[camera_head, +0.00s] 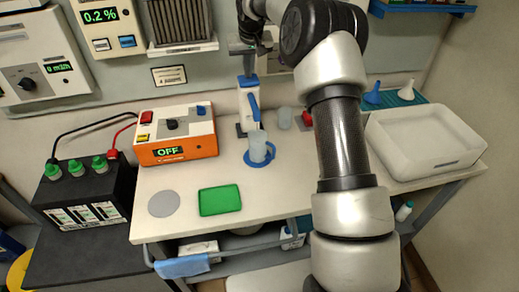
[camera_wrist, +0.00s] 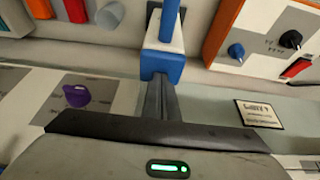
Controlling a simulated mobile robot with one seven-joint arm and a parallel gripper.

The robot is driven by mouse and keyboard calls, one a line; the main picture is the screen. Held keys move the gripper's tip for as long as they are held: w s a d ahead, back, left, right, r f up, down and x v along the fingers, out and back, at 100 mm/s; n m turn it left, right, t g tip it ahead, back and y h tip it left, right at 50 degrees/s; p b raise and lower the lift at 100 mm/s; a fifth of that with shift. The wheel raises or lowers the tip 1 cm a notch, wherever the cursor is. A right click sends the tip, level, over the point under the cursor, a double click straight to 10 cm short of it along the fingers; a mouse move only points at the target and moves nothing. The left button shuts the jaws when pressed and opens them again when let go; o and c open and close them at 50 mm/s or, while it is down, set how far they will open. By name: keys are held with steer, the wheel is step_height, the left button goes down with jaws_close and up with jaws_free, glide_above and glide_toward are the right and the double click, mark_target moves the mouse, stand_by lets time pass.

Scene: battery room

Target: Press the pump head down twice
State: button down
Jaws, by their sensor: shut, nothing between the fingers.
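The pump stands upright on the back of the bench. It has a white body (camera_head: 248,118), a blue pump head (camera_head: 248,81) and a blue spout slanting down in front. In the wrist view its blue head (camera_wrist: 161,66) and white body show just beyond my fingertips. A pale translucent cup (camera_head: 258,146) stands on a round blue coaster (camera_head: 251,165) below the spout. My gripper (camera_head: 248,69) is shut and empty, pointing down directly above the pump head. Its closed grey fingers (camera_wrist: 157,88) meet or nearly meet the head; I cannot tell whether they touch.
An orange power box (camera_head: 177,148) reading OFF stands left of the pump. A green mat (camera_head: 220,200) and grey disc (camera_head: 164,203) lie in front. A white tray (camera_head: 380,144) is at right. Wall panels (camera_head: 110,32) stand behind. The front middle of the bench is clear.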

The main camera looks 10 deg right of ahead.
steer(key=shift+f, duration=0.1)
steer(key=shift+r+p, duration=2.1)
steer(key=shift+r, duration=0.45)
steer(key=shift+f, duration=0.15)
steer(key=shift+f+b, duration=1.4)
steer(key=shift+f, duration=1)
steer(key=shift+r, duration=0.1)
steer(key=shift+r+p, duration=1.95)
steer(key=shift+r, duration=0.45)
